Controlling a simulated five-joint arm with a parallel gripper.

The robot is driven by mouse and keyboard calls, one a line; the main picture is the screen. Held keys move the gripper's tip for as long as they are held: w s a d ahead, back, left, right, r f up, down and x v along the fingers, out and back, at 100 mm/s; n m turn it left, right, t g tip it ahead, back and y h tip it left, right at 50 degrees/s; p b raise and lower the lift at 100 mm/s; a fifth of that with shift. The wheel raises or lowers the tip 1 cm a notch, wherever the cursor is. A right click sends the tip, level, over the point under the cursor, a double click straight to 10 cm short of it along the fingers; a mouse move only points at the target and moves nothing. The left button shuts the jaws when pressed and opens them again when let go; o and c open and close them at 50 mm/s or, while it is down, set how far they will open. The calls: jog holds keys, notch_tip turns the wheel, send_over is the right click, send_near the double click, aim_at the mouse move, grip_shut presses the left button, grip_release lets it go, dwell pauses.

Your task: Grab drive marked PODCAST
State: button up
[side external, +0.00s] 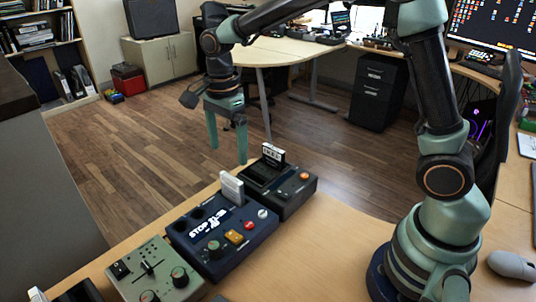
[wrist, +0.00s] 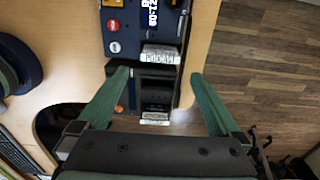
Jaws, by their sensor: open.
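A white drive (side external: 231,187) stands upright at the back of the blue box (side external: 212,262). In the wrist view its pale label (wrist: 160,55) shows lettering that seems to read PODCAST, though it is blurred. A second, black drive with a white label (side external: 273,154) stands in the black box (side external: 296,204); its end also shows in the wrist view (wrist: 155,118), too small to read. My gripper (side external: 228,155) is open and empty, pointing down above the boxes. In the wrist view its fingers (wrist: 161,74) spread either side of the black box, with the white drive just beyond the tips.
A grey-green control box (side external: 152,270) with knobs stands left of the blue box. The wooden table (side external: 335,262) is bare in front of the black box. A mouse (side external: 512,265) lies at the far right. Open floor lies behind the table edge.

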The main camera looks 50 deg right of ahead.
aim_at(231, 177)
notch_tip(231, 177, down, 10)
jog(key=shift+d+f, duration=0.1)
jog(key=shift+f, duration=0.15)
jog(key=c, duration=1.2)
jog(key=shift+r, duration=0.1)
